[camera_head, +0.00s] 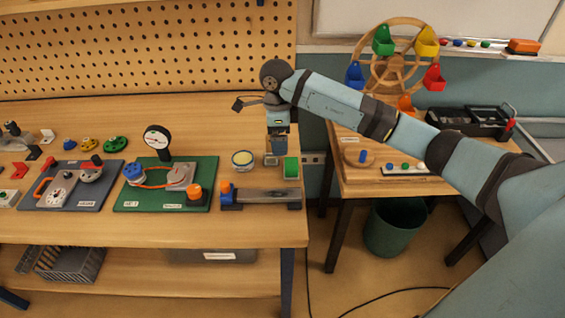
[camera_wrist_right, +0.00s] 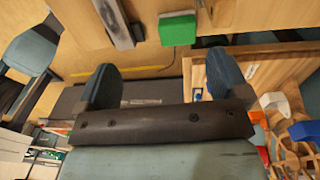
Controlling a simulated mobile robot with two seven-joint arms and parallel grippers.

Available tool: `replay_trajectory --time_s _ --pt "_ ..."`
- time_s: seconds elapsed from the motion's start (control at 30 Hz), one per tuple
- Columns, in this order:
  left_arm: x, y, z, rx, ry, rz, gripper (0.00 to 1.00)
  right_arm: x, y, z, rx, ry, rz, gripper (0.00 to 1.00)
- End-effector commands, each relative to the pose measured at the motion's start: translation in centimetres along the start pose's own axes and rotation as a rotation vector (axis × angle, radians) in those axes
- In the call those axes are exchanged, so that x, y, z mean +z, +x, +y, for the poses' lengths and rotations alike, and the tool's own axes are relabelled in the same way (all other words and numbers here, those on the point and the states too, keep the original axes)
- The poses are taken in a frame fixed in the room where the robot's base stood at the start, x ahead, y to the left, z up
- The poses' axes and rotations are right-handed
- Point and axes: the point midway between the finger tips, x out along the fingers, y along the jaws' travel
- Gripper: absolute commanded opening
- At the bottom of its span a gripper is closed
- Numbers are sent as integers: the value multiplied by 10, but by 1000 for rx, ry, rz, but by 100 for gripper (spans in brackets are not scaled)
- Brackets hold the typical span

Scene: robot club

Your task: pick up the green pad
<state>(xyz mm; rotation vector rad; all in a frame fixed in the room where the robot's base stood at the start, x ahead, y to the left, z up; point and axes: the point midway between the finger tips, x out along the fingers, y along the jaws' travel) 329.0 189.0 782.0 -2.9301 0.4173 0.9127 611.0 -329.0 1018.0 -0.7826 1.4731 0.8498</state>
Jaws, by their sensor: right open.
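The green pad (camera_head: 291,168) is a small bright green block near the right edge of the wooden workbench, with a grey-white part beside it. In the right wrist view the pad (camera_wrist_right: 178,30) shows at the top, beyond and between the two fingers, apart from them. My right gripper (camera_head: 278,150) points down over the bench's right end, just left of and behind the pad in the head view. Its jaws (camera_wrist_right: 163,80) are open and empty. My left gripper is not in view.
A metal rail fixture (camera_head: 262,197) with a blue block lies in front of the pad. A round yellow-topped tin (camera_head: 243,160) stands to its left, near a green board (camera_head: 140,200) with a dial gauge. A side table (camera_head: 350,185) carries a toy wheel (camera_head: 396,62).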

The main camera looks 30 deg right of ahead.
Motion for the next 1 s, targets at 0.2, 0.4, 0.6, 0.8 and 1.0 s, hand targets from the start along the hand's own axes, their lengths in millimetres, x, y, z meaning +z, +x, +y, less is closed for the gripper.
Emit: replay_trajectory --time_s 0.2,0.4,0.6,0.8,1.0 --pt "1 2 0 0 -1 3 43 -19 -9 -18 -59 23 91 94" --pt "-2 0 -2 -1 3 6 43 -22 25 -19 -56 24 94 94" --pt "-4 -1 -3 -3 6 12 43 -26 60 -21 -57 24 91 94" --pt "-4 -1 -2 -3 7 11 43 -27 73 -21 -59 22 90 94" --pt "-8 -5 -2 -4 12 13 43 -34 99 -15 -55 24 91 94"
